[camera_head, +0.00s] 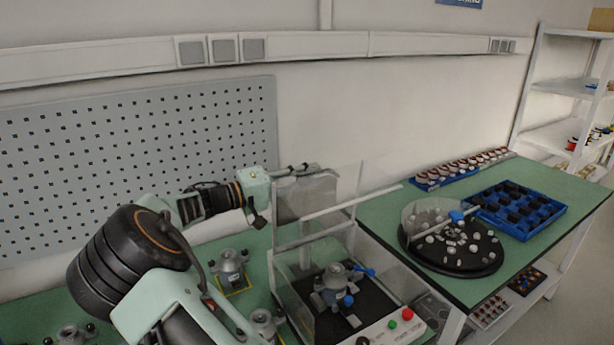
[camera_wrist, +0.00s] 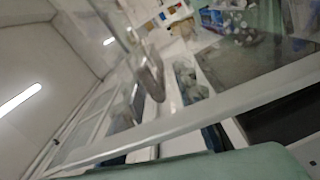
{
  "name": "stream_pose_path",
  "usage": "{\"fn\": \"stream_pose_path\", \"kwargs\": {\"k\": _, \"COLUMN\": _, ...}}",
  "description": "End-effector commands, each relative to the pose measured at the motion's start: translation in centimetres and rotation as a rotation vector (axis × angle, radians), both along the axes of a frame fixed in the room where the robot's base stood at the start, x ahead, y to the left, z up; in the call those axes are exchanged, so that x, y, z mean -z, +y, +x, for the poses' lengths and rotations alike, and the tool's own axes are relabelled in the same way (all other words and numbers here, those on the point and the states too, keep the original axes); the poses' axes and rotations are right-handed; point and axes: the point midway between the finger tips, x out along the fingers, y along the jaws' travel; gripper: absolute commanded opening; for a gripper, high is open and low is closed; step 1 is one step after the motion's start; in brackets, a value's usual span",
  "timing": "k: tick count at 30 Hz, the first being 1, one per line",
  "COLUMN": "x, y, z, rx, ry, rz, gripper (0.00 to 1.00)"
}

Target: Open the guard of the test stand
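The test stand (camera_head: 378,333) is at the lower middle of the head view, with red and green buttons on its front panel. Its clear guard (camera_head: 290,215) has a pale frame bar slanting up to the right and looks at least partly raised; its exact angle is hard to tell. A grey stator (camera_head: 333,277) sits inside beside a blue-handled clamp (camera_head: 365,271). My gripper (camera_head: 305,169) is at the guard's upper back left edge; contact is unclear. In the wrist view, my blurred fingers (camera_wrist: 142,85) appear above a pale bar (camera_wrist: 190,118); their gap cannot be judged.
Several stators, one of them near my arm (camera_head: 230,268), stand on the green table left of the stand. To the right are a round black tray (camera_head: 480,262) with small parts and a blue compartment tray (camera_head: 545,222). A perforated panel (camera_head: 130,150) stands behind my arm.

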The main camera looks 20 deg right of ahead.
Motion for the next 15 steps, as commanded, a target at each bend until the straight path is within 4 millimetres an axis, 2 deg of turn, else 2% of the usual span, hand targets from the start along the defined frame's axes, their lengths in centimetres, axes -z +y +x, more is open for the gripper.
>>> {"fn": "stream_pose_path", "kwargs": {"k": 4, "x": 0.01, "y": 0.02, "z": -0.01, "rx": 0.000, "ry": 0.000, "rz": 0.000, "gripper": 0.25}}
{"fn": "stream_pose_path", "kwargs": {"k": 11, "x": 0.01, "y": 0.04, "z": 0.00, "rx": 0.000, "ry": 0.000, "rz": 0.000, "gripper": 0.00}}
{"fn": "stream_pose_path", "kwargs": {"k": 15, "x": 0.02, "y": 0.06, "z": -0.01, "rx": 0.000, "ry": 0.000, "rz": 0.000, "gripper": 0.00}}
